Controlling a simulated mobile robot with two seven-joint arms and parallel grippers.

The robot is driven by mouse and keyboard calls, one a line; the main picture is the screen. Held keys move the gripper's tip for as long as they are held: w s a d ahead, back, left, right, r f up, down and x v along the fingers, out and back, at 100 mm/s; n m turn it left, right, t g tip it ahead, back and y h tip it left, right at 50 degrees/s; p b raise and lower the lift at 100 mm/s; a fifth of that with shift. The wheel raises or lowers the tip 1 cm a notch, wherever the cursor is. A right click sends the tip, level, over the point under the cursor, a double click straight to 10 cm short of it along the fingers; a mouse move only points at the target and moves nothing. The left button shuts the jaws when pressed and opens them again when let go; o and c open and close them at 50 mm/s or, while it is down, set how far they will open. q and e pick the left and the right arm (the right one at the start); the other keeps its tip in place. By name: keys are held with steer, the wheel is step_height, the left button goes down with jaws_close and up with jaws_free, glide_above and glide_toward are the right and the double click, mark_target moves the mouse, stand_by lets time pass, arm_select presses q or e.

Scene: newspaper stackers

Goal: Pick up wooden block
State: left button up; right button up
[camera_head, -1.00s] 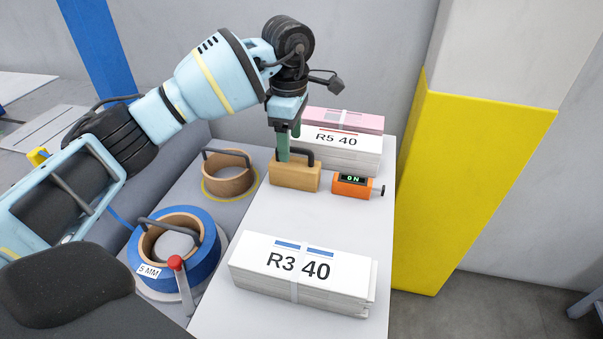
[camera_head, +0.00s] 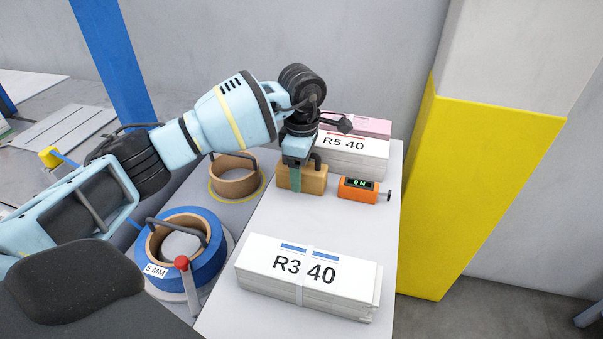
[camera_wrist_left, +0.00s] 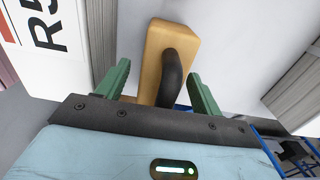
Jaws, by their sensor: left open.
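The wooden block (camera_head: 315,182) is light tan with a dark curved handle on top. It sits on the pale bench top, between the paper stacks. My left gripper (camera_head: 296,178) is low at the block, and its green fingers overlap the block's near face in the head view. In the left wrist view, the open fingers (camera_wrist_left: 158,70) stand on either side of the block (camera_wrist_left: 154,55) and its dark handle (camera_wrist_left: 172,76), with gaps showing. Whether a finger touches the block cannot be told. My right gripper is out of view.
An orange device (camera_head: 358,190) reading "ON" stands just right of the block. The R5 40 stack (camera_head: 355,160) is behind it and the R3 40 stack (camera_head: 305,275) in front. Tape rolls (camera_head: 235,178) (camera_head: 180,250) are at left. A yellow-based pillar (camera_head: 475,190) bounds the right.

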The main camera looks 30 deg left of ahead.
arm_select(q)
steer(key=shift+f, duration=0.2)
steer(key=c, duration=1.2)
steer(key=shift+r, duration=0.15)
steer(key=shift+r, duration=0.45)
steer(key=shift+s+a+r, duration=0.15)
steer(key=shift+a+r, duration=0.05)
steer(key=shift+r, duration=0.4)
steer(key=shift+s+a+r, duration=0.15)
steer(key=shift+a+r, duration=0.05)
steer(key=shift+r, duration=0.4)
steer(key=s+a, duration=0.3)
steer(key=s+a+r+b, duration=0.1)
steer(key=s+a, duration=0.2)
steer(key=a, duration=0.1)
steer(key=s+a, duration=0.4)
steer(key=shift+a+r+b, duration=0.15)
steer(key=shift+r+b, duration=0.1)
steer(key=shift+b, duration=0.1)
